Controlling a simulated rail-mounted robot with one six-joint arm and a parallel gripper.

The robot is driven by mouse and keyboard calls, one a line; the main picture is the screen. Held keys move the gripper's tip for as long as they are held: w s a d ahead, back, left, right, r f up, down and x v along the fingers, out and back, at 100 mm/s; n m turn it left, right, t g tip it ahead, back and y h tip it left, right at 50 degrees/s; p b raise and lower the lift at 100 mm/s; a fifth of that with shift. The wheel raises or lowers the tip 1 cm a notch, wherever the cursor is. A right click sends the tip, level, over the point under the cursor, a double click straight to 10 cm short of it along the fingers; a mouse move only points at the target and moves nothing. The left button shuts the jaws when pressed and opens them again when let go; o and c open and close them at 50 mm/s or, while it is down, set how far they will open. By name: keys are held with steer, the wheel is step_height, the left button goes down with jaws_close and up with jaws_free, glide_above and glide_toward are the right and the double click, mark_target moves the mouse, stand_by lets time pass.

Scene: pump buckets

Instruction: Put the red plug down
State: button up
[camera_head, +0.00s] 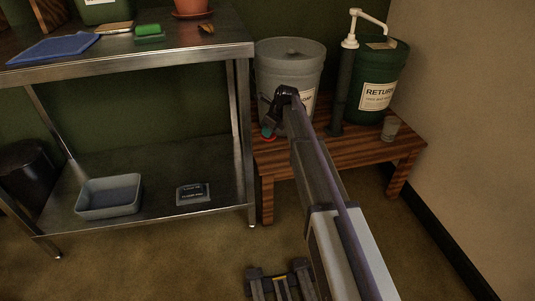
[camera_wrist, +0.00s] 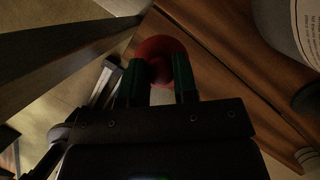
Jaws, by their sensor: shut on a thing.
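The red plug (camera_wrist: 163,47) is a round red disc with a small knob, held between the green fingertips of my gripper (camera_wrist: 158,72) in the wrist view. In the head view only a sliver of the plug (camera_head: 268,137) shows below my gripper (camera_head: 267,127), near the left end of the wooden bench and in front of the grey bucket. My gripper is shut on the plug. I cannot tell whether the plug touches the bench top.
A metal shelf table (camera_head: 130,62) stands close on the left. Bare bench shows at the front middle.

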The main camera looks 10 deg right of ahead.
step_height(320, 180, down, 10)
steer(key=b, duration=0.8)
steer(key=shift+r, duration=0.4)
steer(key=shift+f, duration=0.2)
steer(key=o, duration=0.9)
steer(key=p+v, duration=1.2)
steer(key=v, duration=0.1)
steer(key=s+a+f+n+g+h, duration=0.1)
steer(key=s+a+n+g+h, duration=0.1)
steer(key=s+n, duration=1.3)
steer(key=s+a+f+n+g+h, duration=0.1)
steer(key=s+a+n, duration=0.1)
steer(key=s+n, duration=1.35)
steer(key=s+r+m+p, duration=0.1)
steer(key=r+m+p, duration=0.1)
steer(key=r+p, duration=1.6)
steer(key=s+r+m+p, duration=0.2)
steer(key=r+p, duration=1.7)
steer(key=r, duration=0.1)
steer(key=shift+s, duration=0.3)
